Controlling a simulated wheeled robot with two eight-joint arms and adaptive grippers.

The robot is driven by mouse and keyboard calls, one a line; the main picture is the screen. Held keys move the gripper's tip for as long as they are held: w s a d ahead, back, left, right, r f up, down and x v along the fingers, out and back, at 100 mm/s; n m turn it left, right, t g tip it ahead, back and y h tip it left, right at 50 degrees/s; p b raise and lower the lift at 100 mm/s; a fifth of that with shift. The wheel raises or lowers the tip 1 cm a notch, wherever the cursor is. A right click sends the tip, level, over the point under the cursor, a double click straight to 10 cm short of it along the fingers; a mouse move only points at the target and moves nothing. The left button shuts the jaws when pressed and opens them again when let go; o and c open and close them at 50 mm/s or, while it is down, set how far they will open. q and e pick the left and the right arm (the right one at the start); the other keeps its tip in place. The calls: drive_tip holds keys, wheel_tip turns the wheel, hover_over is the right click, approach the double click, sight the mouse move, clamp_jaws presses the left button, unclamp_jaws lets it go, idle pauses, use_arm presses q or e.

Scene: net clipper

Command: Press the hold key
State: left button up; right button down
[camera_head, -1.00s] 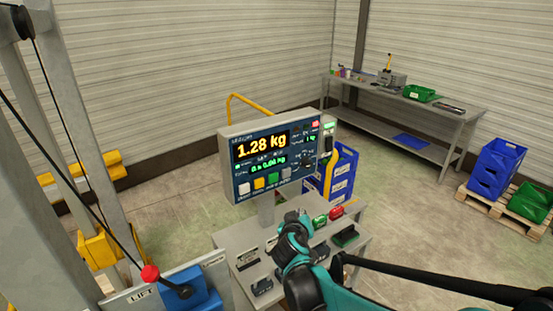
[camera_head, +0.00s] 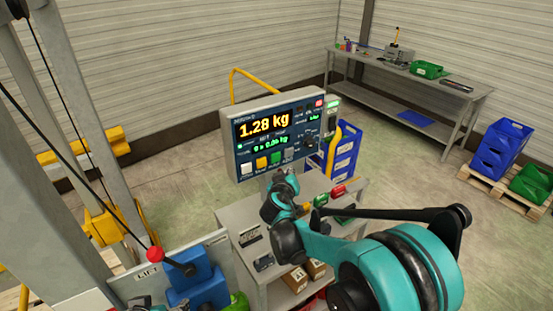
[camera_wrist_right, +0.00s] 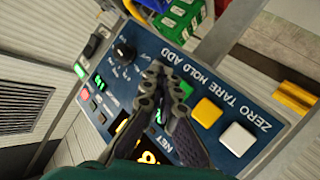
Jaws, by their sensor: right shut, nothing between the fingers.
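The weighing panel (camera_head: 272,135) reads 1.28 kg and has a row of keys along its lower edge. The green key (camera_head: 275,158), under the HOLD label in the wrist view, sits between the yellow key (camera_head: 261,163) and the grey key (camera_head: 289,154). My right gripper (camera_head: 279,174) is just below and in front of these keys. In the right wrist view my right gripper (camera_wrist_right: 166,78) is shut and empty, its fingertips over the HOLD and ADD end of the row and partly covering it. I cannot tell whether they touch a key.
Below the panel stands a grey cart (camera_head: 235,215) with small items. A red-knobbed lever (camera_head: 155,254) is at lower left, near a metal mast. Blue crates (camera_head: 345,150) stand behind the panel. A workbench (camera_head: 400,100) is at the back right; open floor lies between.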

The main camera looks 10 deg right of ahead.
sight(280, 159)
drive_tip(key=shift+w+a, duration=0.3)
drive_tip(key=shift+w, duration=0.5)
drive_tip(key=shift+w+a, duration=0.25)
drive_tip(key=shift+w, duration=0.55)
drive_tip(key=shift+w+a, duration=0.3)
drive_tip(key=shift+w, duration=0.5)
drive_tip(key=shift+w, duration=0.1)
drive_tip(key=shift+w+a, duration=0.15)
drive_tip(key=shift+w, duration=0.15)
drive_tip(key=shift+w+a, duration=0.1)
drive_tip(key=shift+w, duration=0.25)
drive_tip(key=shift+s+b, duration=0.15)
drive_tip(key=shift+b, duration=0.15)
drive_tip(key=shift+s+d, duration=0.3)
drive_tip(key=shift+s, duration=0.35)
